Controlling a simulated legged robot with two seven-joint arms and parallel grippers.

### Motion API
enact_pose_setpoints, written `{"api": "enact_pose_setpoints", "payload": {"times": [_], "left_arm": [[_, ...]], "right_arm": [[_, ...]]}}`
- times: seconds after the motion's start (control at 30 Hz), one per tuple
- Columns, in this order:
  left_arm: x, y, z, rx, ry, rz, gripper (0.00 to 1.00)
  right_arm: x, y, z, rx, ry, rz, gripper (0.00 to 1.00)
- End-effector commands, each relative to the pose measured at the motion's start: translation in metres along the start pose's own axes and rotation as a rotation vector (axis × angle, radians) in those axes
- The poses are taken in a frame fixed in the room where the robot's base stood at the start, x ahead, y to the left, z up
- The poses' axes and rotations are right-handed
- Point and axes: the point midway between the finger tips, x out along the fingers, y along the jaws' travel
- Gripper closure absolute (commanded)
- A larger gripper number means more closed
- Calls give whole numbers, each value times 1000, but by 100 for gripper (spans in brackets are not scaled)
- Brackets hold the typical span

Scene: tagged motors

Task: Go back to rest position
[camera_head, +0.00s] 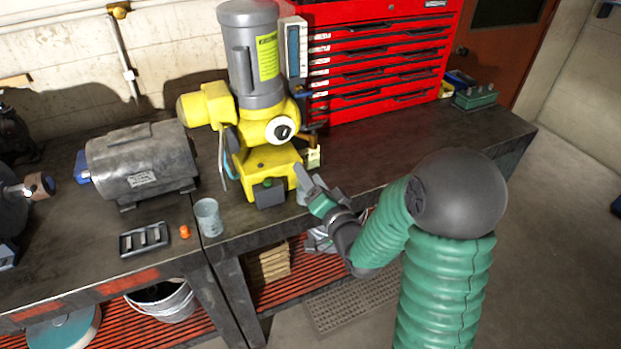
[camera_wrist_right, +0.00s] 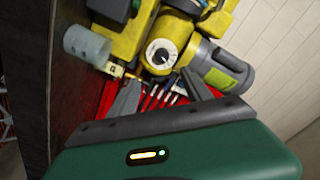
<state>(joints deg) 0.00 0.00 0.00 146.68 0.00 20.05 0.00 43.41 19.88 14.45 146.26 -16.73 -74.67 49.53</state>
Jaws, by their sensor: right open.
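My right arm comes in from the lower right in the head view, with a green sleeve and a dark round joint. My right gripper (camera_head: 318,188) is at the bench's front edge, just right of the yellow machine's base. Its two fingers are apart and nothing shows between them. In the right wrist view, my right gripper (camera_wrist_right: 158,95) has its fingers spread toward the yellow machine (camera_wrist_right: 178,40). My left gripper is in neither view. The yellow and grey machine (camera_head: 265,165) stands upright on the dark workbench (camera_head: 420,130).
A grey motor (camera_head: 142,160) lies on the bench at left. A translucent cup (camera_head: 208,217), an orange piece (camera_head: 184,231) and a dark slotted tray (camera_head: 144,239) sit near the front edge. A red tool chest (camera_head: 375,65) stands behind. A bucket (camera_head: 165,303) is below.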

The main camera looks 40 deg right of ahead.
Motion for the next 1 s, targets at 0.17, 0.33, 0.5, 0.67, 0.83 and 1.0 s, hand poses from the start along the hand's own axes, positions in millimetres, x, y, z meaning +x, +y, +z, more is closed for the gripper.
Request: {"api": "enact_pose_setpoints", "payload": {"times": [0.17,0.33,0.5,0.67,0.83,1.0], "left_arm": [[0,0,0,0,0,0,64],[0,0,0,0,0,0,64],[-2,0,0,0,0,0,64],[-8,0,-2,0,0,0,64],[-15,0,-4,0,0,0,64],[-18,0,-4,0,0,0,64]], "right_arm": [[0,0,0,0,0,0,42],[0,0,0,0,0,0,42],[1,0,16,-54,-60,40,42],[-16,12,88,-330,-374,228,42],[-96,22,161,-673,-867,381,42],[-175,18,189,-855,-1239,399,42]]}}
